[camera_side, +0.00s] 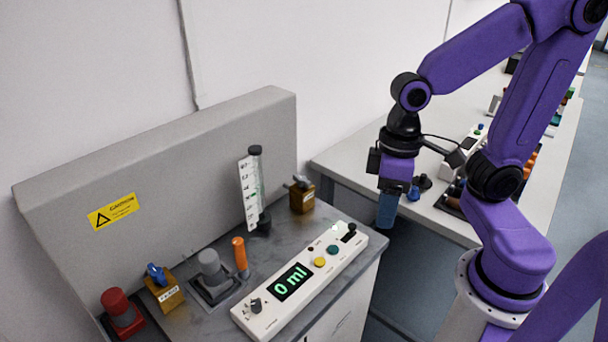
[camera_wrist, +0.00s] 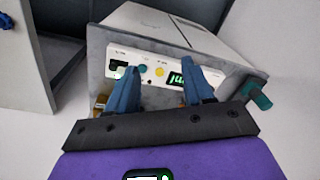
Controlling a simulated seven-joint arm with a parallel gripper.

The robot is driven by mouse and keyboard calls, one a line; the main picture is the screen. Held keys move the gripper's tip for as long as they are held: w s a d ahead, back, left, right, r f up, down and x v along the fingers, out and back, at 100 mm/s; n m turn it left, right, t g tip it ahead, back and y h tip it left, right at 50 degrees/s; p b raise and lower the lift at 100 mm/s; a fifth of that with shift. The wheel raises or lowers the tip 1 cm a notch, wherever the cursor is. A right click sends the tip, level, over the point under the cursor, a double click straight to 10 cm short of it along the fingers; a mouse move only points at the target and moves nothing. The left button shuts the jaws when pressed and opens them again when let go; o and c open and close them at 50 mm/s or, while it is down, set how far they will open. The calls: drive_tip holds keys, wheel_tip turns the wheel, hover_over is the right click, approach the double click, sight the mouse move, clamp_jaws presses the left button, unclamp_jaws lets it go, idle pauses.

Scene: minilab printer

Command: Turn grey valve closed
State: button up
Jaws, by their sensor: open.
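The grey valve (camera_side: 302,196) is a small brass block with a grey handle on top. It stands at the right back of the grey bench, beside the clear scaled column. My gripper (camera_side: 387,210) hangs in the air to the right of the valve, apart from it, with blue fingers pointing down. In the wrist view my gripper (camera_wrist: 160,68) shows two blue fingers spread apart with nothing between them. A bit of brass (camera_wrist: 99,104) shows at the left there, partly hidden by the left finger; I cannot tell its handle.
A white control panel (camera_side: 300,283) with a "0 ml" display lies along the bench front. A blue-handled brass valve (camera_side: 165,289), a red knob (camera_side: 120,307), a grey knob (camera_side: 212,267), an orange post (camera_side: 240,255) and the scaled column (camera_side: 251,190) stand on the bench.

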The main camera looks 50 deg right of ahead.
drive_tip(key=w+r+m, duration=0.1)
drive_tip(key=w+m, duration=0.7)
drive_tip(key=m, duration=0.1)
drive_tip(key=r+m+t+y, duration=0.2)
drive_tip(key=m+t, duration=0.1)
drive_tip(key=m, duration=2.1)
hover_over(302, 178)
drive_tip(key=s+d, duration=0.5)
drive_tip(key=x, duration=1.7)
drive_tip(key=shift+w+a+r, duration=0.1)
drive_tip(key=shift+w, duration=0.15)
clamp_jaws()
